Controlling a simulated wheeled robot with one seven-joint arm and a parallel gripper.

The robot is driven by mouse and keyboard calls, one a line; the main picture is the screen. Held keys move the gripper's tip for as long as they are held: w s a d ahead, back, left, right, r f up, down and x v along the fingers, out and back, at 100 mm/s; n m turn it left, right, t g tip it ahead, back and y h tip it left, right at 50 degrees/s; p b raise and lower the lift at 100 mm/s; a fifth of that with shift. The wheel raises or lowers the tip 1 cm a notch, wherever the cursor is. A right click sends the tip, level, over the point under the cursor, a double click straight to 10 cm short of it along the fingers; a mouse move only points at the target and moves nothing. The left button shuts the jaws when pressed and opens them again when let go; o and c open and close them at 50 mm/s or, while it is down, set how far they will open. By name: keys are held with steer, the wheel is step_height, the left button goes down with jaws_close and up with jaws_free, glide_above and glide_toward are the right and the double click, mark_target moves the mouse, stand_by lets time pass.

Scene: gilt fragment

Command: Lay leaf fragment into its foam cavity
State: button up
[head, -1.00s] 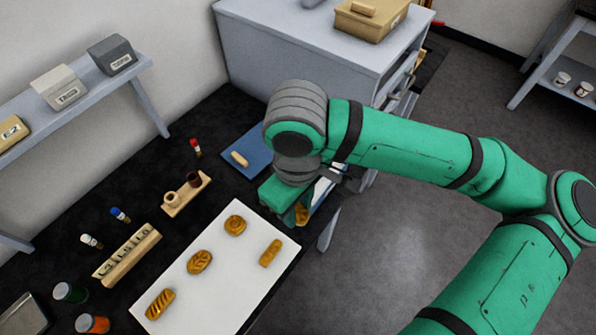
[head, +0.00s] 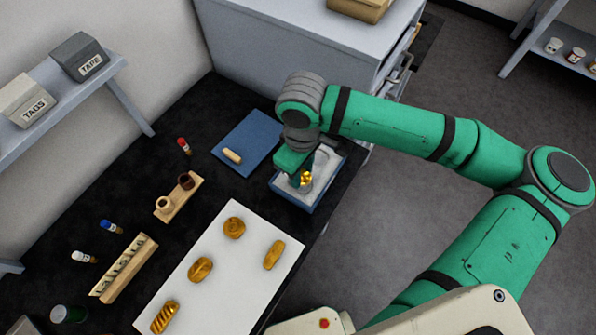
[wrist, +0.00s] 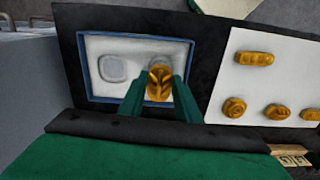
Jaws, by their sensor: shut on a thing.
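My gripper (head: 304,179) is shut on a gold leaf fragment (head: 306,176) over a blue tray (head: 290,203) lined with pale foam (head: 327,163). In the wrist view the fragment (wrist: 160,80) sits between my two green fingers (wrist: 160,88), over the right part of the foam. One rounded square cavity (wrist: 112,68) lies empty in the left part of the foam. A second recess (wrist: 148,59) shows just behind the fragment and is partly hidden by it. I cannot tell whether the fragment touches the foam.
A white board (head: 215,290) with several gold ornaments lies left of the tray. A blue mat (head: 248,142) with a small tan piece (head: 232,156) is behind it. A grey cabinet (head: 300,50) stands at the back. The black table's (head: 335,205) right edge is close to the tray.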

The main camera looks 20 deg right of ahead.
steer(key=shift+w+f, duration=0.2)
steer(key=shift+f, duration=1.05)
steer(key=shift+s+a+f, duration=0.1)
steer(key=shift+s+f, duration=0.1)
steer(key=shift+f, duration=0.05)
steer(key=o, duration=1)
steer(key=shift+s, duration=0.15)
step_height(320, 180, up, 12)
steer(key=shift+r, duration=0.1)
